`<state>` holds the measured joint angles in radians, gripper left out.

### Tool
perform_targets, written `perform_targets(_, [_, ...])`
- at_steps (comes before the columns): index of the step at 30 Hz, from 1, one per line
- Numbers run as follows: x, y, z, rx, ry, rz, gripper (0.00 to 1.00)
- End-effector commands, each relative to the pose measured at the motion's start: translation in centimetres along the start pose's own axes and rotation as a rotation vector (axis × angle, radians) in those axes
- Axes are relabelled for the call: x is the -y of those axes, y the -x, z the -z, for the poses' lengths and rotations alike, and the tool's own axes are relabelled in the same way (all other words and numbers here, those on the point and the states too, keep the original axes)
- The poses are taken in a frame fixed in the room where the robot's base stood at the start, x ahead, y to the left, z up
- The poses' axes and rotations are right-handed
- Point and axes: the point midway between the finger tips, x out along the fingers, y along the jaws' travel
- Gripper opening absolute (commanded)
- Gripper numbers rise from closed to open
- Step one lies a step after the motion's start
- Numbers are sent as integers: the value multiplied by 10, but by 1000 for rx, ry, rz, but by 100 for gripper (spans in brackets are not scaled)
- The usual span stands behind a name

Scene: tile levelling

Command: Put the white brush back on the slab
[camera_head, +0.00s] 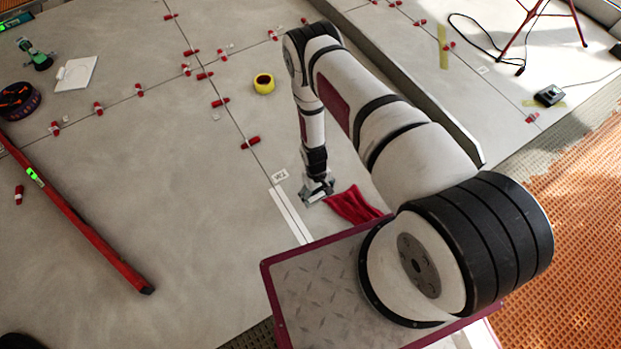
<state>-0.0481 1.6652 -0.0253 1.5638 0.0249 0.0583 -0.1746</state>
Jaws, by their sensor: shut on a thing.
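My gripper (317,189) is low over the large grey slab (170,180), at the end of my arm that reaches down in the middle of the head view. It is shut on a small white thing (315,197), which looks like the white brush. The fingers and the small size hide most of its shape. I cannot tell whether it touches the slab. A crumpled red cloth (353,205) lies just right of the gripper.
A white strip (290,215) lies left of the gripper, beside a small label (280,175). A yellow tape roll (264,83) sits farther back. Several red clips (250,142) line the joints. A long red level (75,215) lies at left. The slab between is clear.

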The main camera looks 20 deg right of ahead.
Motion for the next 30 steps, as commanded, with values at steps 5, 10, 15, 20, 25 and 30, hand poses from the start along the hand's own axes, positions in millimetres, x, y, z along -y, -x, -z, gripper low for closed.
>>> perform_targets(5, [-10,0,45,-5,-1,-1,42])
perform_targets(10, [-18,1,77,-2,0,0,42])
perform_targets(15, [-21,4,90,1,0,0,42])
perform_targets(20, [-21,-5,93,2,0,0,42])
perform_targets(25, [-21,-27,96,1,-1,0,42])
perform_targets(30, [-21,-30,96,1,-1,0,42])
